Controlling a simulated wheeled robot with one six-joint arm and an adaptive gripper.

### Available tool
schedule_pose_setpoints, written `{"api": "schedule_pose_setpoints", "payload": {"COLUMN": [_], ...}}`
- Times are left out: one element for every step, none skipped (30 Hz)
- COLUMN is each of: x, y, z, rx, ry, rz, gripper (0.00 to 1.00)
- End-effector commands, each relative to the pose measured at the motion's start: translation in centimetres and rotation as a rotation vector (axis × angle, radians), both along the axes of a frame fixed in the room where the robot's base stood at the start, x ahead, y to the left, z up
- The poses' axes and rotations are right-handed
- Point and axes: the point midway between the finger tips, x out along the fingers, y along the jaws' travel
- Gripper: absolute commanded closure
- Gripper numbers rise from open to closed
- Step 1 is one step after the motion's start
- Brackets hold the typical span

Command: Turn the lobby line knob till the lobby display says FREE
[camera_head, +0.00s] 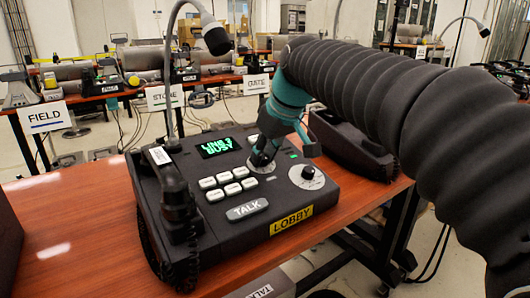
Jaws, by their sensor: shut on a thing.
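The lobby phone (235,235) is a dark desk console with a yellow LOBBY label (291,221) on its front. Its display (216,147) glows green; the lower line reads BUSY and the upper line seems to start with LINE. My gripper (263,159) reaches down onto the console right of the display and is shut on a knob there. The fingers hide that knob; only part of its pale dial plate (267,168) shows. A second dark knob (308,172) on a silver dial sits to the right, untouched.
White buttons and a TALK key (247,209) lie left of my gripper. A gooseneck microphone (216,39) rises from the console's left side. Other desks with FIELD (43,118) and GATE (257,83) signs stand behind.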

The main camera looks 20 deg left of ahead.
Motion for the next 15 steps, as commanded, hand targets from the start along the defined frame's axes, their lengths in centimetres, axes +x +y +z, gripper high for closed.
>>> {"api": "schedule_pose_setpoints", "payload": {"x": [-0.13,-0.14,-0.14,-0.14,-0.14,-0.13,-0.14,-0.14,-0.14,-0.14,-0.14,-0.14,-0.14,-0.13,-0.14], "y": [0.01,0.01,0.01,0.01,0.01,0.02,0.01,0.01,0.01,0.01,0.01,0.01,0.01,0.02,0.01], "z": [-0.11,-0.11,-0.12,-0.13,-0.13,-0.14,-0.15,-0.15,-0.15,-0.16,-0.16,-0.16,-0.16,-0.16,-0.16], "rx": [-0.001,0.0,0.0,0.0,0.0,0.0,0.0,0.0,0.0,-0.001,-0.001,-0.001,-0.001,-0.001,-0.001], "ry": [0.006,0.007,0.007,0.007,0.007,0.008,0.008,0.008,0.007,0.008,0.008,0.008,0.008,0.008,0.008], "rz": [-0.004,-0.006,-0.009,-0.01,-0.01,-0.011,-0.011,-0.011,-0.01,-0.01,-0.01,-0.01,-0.01,-0.01,-0.01], "gripper": [1.0,1.0,1.0,1.0,1.0,1.0,1.0,1.0,1.0,1.0,1.0,1.0,1.0,0.7,0.6]}}
